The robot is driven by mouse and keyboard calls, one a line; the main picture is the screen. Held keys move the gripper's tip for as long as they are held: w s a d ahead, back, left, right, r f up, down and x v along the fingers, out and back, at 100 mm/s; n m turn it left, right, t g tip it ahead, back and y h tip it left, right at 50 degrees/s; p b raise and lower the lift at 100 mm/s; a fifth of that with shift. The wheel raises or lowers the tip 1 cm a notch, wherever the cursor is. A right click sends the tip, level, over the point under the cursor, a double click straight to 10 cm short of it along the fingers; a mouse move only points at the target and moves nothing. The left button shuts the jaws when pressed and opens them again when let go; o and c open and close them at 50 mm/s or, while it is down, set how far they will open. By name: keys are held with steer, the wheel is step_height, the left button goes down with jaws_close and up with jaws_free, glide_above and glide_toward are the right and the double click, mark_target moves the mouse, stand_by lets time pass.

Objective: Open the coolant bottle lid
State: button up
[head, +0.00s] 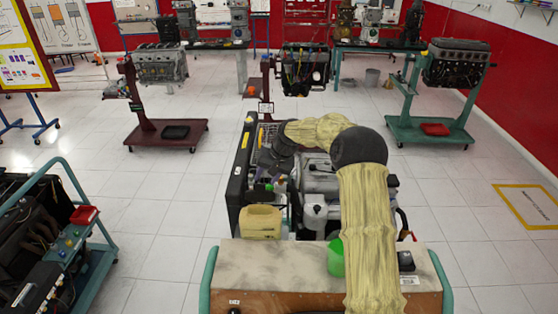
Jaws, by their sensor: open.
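A cream, boxy bottle (260,222), which looks like the coolant bottle, sits at the front left of the engine trainer (322,180). I cannot make out its lid clearly. My arm reaches over the trainer from the front right and bends left at a black elbow. My gripper (269,178) is at its dark end, above and slightly behind the cream bottle. It is open, but its fingertips are small and hard to separate from the engine parts. I see nothing held in it.
A white bottle (315,213) stands right of the cream one. A green cup (336,258) and a small black box (406,261) are on the trainer's front board (270,262). Another trainer (50,240) stands at left.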

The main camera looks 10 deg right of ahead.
steer(key=b+v, duration=0.3)
steer(key=v, duration=0.8)
steer(key=shift+r+b, duration=0.25)
steer(key=shift+b, duration=0.05)
steer(key=shift+s, duration=0.1)
steer(key=s+d+f+h+b, duration=0.1)
steer(key=s+f, duration=0.4)
steer(key=s, duration=0.6)
steer(key=s+d+f+n+h+b, duration=0.1)
steer(key=s+f+b, duration=0.2)
steer(key=s+f, duration=0.3)
steer(key=s+d+f+h+b, duration=0.1)
steer(key=s+f, duration=0.4)
steer(key=s, duration=1.2)
steer(key=shift+f+n+h+b, duration=0.25)
steer(key=shift+n+h+b, duration=0.15)
steer(key=shift+h+b, duration=0.35)
steer(key=shift+s+d, duration=0.1)
steer(key=shift+c, duration=0.5)
